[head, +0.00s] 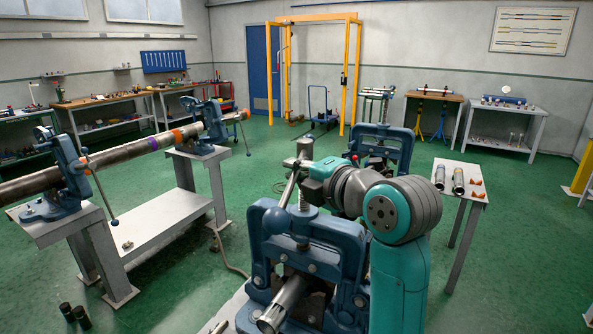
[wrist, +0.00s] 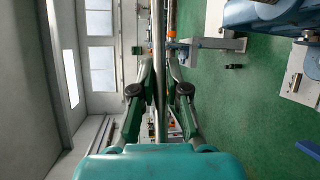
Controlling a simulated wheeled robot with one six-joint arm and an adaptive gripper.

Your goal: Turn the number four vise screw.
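A large blue pipe vise (head: 341,232) stands front and centre in the head view, with a short grey pipe (head: 284,304) in its jaws. Its upright threaded screw (head: 303,192) has a slanting steel handle bar (head: 288,189) at the top; the bar also shows in the wrist view (wrist: 158,30). My gripper (wrist: 160,68) is at this bar, which runs between its fingers. The fingertips lie close on both sides; I cannot tell whether they press on it. In the head view my wrist hides most of the gripper. No vise number is readable.
Another blue vise (head: 402,142) stands behind my arm. Two vises (head: 72,176) (head: 214,126) at left hold a long pipe (head: 133,150) on grey stands. A small table (head: 458,198) with short pipes is at right. Green floor lies open beyond.

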